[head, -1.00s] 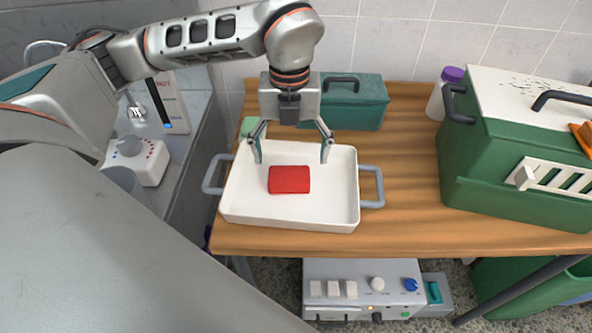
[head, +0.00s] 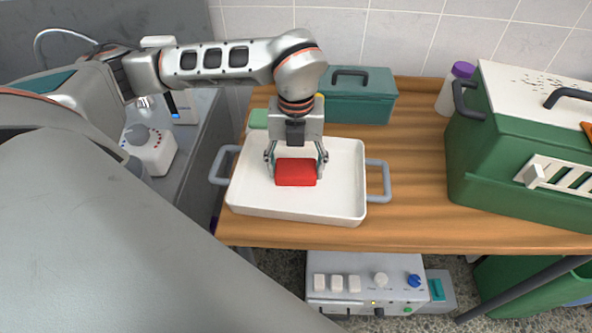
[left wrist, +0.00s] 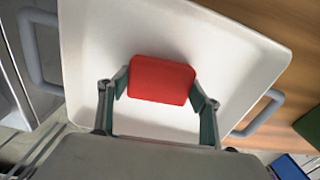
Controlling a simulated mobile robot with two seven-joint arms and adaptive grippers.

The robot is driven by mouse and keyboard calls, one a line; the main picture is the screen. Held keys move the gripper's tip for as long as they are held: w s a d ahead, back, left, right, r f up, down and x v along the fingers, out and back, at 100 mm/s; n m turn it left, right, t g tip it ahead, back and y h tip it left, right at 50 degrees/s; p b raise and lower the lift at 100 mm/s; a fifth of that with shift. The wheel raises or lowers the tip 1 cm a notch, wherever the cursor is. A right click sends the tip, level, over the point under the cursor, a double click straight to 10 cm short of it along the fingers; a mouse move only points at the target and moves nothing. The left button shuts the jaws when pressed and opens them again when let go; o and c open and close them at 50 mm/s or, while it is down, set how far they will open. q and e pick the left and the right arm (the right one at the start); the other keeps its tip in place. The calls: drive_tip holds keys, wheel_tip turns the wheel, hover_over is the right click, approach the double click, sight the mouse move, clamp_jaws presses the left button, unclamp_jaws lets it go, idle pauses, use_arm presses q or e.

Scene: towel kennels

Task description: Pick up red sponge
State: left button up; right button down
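The red sponge (head: 296,173) lies in the white tray (head: 250,204) on the wooden table. My left gripper (head: 296,168) points down over the tray, with one finger against each short side of the sponge. In the left wrist view the sponge (left wrist: 162,80) sits between the two fingertips, which look in contact with it. The sponge appears to rest on the tray floor, not raised. My right gripper is not in view.
The tray has grey handles (head: 378,181). Behind it stand a teal box (head: 358,103) and a light green item (head: 258,119). A green kennel-like case (head: 510,150) and a purple-capped bottle (head: 452,88) stand at right. Bare table lies between tray and case.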

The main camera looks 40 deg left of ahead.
sight(296, 167)
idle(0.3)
use_arm(q)
wheel_tip(296, 167, up, 20)
drive_tip(key=p, duration=0.1)
idle(0.4)
drive_tip(key=shift+o, duration=1.1)
drive_tip(key=c, duration=0.4)
